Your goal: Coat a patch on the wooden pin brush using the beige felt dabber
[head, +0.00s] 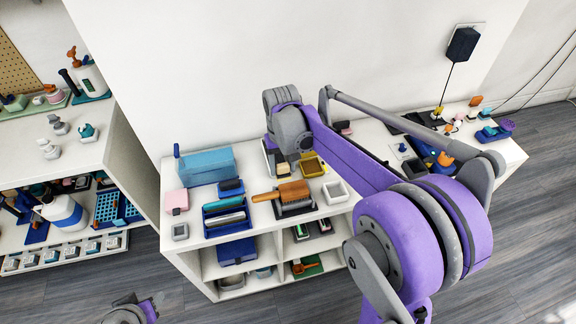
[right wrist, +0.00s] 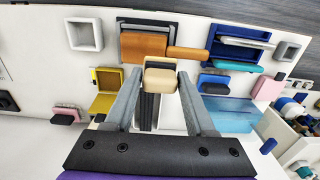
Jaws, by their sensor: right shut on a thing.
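In the right wrist view the brush (right wrist: 143,47) is just beyond my fingertips. My right gripper (right wrist: 160,80) is shut on the beige felt dabber (right wrist: 161,78). The dabber's pale block sits by the near edge of the brush; I cannot tell if they touch. In the head view my right gripper (head: 286,160) is behind the brush, partly hidden by my arm. Of my left arm, only a grey and purple part shows at the bottom edge.
A blue tray (head: 226,231) with rollers stands left of the brush, and a white square dish (head: 336,193) stands right. A yellow dish (head: 313,167) and a clear blue box (head: 207,165) are behind. A pink block (head: 176,200) sits at the left end.

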